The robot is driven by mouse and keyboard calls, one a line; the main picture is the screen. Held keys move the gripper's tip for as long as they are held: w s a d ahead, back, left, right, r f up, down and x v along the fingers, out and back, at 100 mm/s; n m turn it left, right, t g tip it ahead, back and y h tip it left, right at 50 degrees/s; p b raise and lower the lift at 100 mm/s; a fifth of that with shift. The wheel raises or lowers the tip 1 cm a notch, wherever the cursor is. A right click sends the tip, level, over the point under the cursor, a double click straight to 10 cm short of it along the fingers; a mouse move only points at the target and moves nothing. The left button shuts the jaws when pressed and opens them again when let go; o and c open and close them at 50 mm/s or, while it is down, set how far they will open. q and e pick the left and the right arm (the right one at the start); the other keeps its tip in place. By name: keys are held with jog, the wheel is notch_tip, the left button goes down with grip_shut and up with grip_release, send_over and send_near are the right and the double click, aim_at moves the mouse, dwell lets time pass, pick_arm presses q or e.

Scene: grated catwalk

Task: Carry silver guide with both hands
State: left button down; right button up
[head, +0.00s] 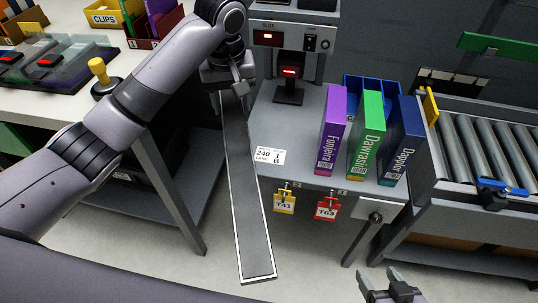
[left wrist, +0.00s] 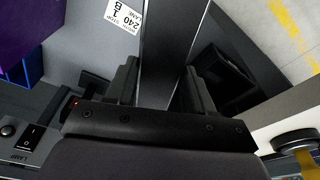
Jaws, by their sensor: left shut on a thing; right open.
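The silver guide (head: 248,200) is a long flat grey bar with a pale rim, running from my left gripper down toward the front of the head view. My left gripper (head: 238,90) is shut on its far end. In the left wrist view the guide (left wrist: 170,40) passes between the two dark fingers (left wrist: 160,85). Its near end hangs free over the floor, in front of the grey bench. My right gripper (head: 382,280) is open and empty at the bottom edge, to the right of the guide's near end and apart from it.
The grey bench (head: 290,125) carries purple, green and blue boxes (head: 367,138) and a device with red lights (head: 290,50). Tags (head: 284,201) hang at its front edge. A roller conveyor (head: 480,150) stands right, a white table (head: 60,100) left. Floor between the guide and right gripper is clear.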

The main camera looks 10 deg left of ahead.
pick_arm(q)
notch_tip(320, 180, down, 20)
jog(key=b, duration=0.4)
jog(key=shift+r, duration=0.15)
jog(key=shift+c, duration=2.1)
grip_release()
jog(key=shift+f, duration=0.2)
